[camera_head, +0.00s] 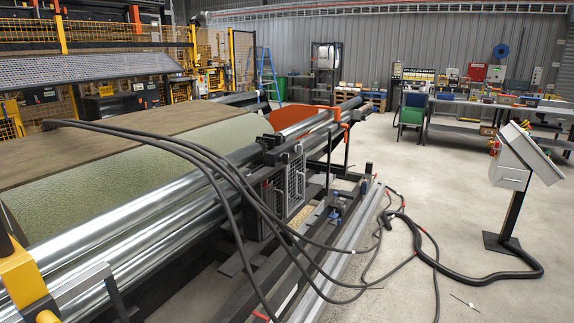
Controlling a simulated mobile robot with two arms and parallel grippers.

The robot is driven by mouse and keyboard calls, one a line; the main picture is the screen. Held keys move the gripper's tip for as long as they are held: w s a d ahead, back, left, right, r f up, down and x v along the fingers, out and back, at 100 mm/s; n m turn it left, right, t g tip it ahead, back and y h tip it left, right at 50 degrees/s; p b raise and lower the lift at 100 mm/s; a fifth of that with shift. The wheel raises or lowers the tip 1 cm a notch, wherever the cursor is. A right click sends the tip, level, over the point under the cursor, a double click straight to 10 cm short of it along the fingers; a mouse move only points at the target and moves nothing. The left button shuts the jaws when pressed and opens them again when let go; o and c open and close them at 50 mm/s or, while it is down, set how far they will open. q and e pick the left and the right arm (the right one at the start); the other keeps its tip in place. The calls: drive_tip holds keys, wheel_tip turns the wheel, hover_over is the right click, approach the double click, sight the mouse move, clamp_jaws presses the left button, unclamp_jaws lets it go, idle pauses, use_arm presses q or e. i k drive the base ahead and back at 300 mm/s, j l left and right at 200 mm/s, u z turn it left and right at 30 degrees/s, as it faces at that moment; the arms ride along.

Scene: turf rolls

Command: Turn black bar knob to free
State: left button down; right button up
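I cannot make out a black bar knob in the head view. A light grey control box (510,168) with a tilted panel (533,150) stands on a black post at the right. Small red and yellow parts (494,147) show on its left side; they are too small to tell apart. The face of the panel is turned away from me. Neither of my grippers is in view.
A roller machine (150,235) with a green turf sheet (110,180) fills the left. Black cables (455,270) trail over the floor to the post's foot. Workbenches (470,122) stand at the back right. The concrete floor between machine and control box is otherwise mostly clear.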

sight(285, 157)
drive_tip(key=i+l+u, duration=0.15)
drive_tip(key=i+l, duration=0.55)
drive_tip(key=l, duration=0.15)
